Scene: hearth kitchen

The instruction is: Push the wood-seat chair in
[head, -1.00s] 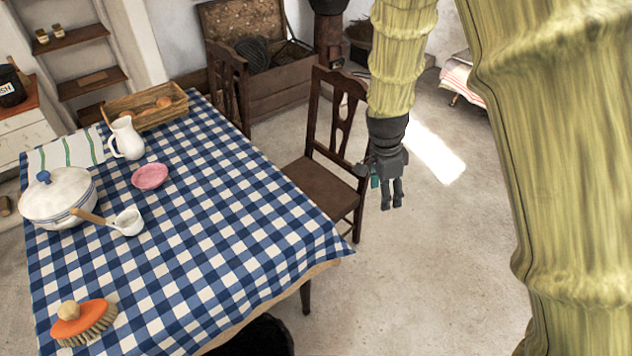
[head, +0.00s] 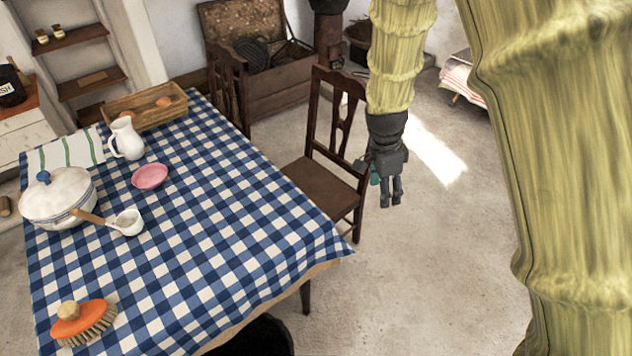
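The wood-seat chair (head: 318,187) is dark brown with a slatted back and a flat wooden seat. It stands at the right side of the table (head: 215,225), its seat partly beside and behind the table's edge. My gripper (head: 390,204) hangs pointing down just right of the chair, by the right side of its back and seat. Its two dark fingers look close together, but whether they are fully shut is too small to tell. I see nothing held. Whether the gripper touches the chair cannot be told.
A second dark chair (head: 228,85) stands at the table's far end. An open wooden chest (head: 275,95) is against the back wall. The table bears a white pot (head: 58,200), a jug (head: 126,138), a pink dish (head: 150,177) and a brush (head: 84,322). Floor at the right is clear.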

